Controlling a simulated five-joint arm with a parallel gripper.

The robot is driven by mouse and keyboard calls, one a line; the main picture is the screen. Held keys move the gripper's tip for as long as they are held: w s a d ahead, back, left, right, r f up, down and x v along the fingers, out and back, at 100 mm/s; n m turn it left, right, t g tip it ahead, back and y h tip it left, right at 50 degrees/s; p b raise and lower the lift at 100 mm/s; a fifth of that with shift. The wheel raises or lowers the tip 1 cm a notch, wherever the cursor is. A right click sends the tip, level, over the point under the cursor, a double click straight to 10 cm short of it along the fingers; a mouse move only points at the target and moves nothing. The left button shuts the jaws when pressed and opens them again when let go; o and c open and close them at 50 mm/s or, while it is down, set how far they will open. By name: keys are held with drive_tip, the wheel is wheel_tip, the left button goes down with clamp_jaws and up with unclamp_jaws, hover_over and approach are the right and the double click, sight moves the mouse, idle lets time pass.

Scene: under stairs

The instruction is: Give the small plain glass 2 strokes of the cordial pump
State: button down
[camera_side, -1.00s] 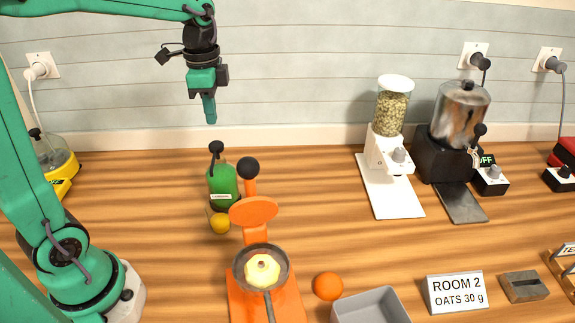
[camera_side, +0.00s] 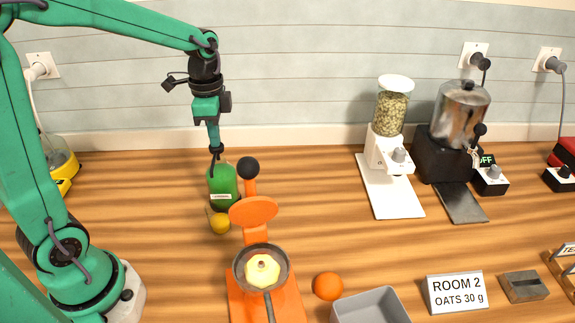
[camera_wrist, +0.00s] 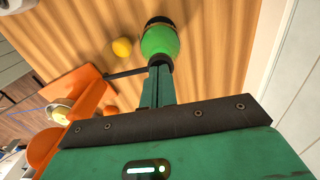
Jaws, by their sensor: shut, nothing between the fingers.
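The cordial pump is a green bottle (camera_side: 222,186) with a pale label and a dark pump head (camera_side: 216,153), upright near the back of the table. The bottle also shows in the wrist view (camera_wrist: 160,42). My gripper (camera_side: 215,146) is shut and empty, pointing down with its tips at the top of the pump head. In the wrist view the shut fingers (camera_wrist: 158,72) reach towards the bottle. I cannot tell whether they touch or press the head. I cannot make out a small plain glass in either view.
A yellow fruit (camera_side: 220,224) lies in front of the bottle. An orange press (camera_side: 254,212) with a black-knobbed lever stands close on the right. An orange (camera_side: 328,286), a grey tray (camera_side: 371,306) and a white dispenser (camera_side: 388,150) are further right. The middle table is clear.

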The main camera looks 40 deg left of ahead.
drive_tip(key=shift+f, duration=0.8)
wheel_tip(320, 180, up, 14)
drive_tip(key=shift+r, duration=0.2)
idle(0.3)
idle(2.8)
drive_tip(key=s+d+f+n+t, duration=0.2)
drive_tip(key=s+f+n, duration=0.1)
drive_tip(key=s, duration=0.3)
drive_tip(key=s+d+f+n+t, duration=0.3)
drive_tip(key=s+n, duration=0.3)
drive_tip(key=s, duration=0.1)
drive_tip(key=shift+s+f+t, duration=0.15)
drive_tip(key=shift+s+t, duration=0.15)
drive_tip(key=shift+w, duration=0.1)
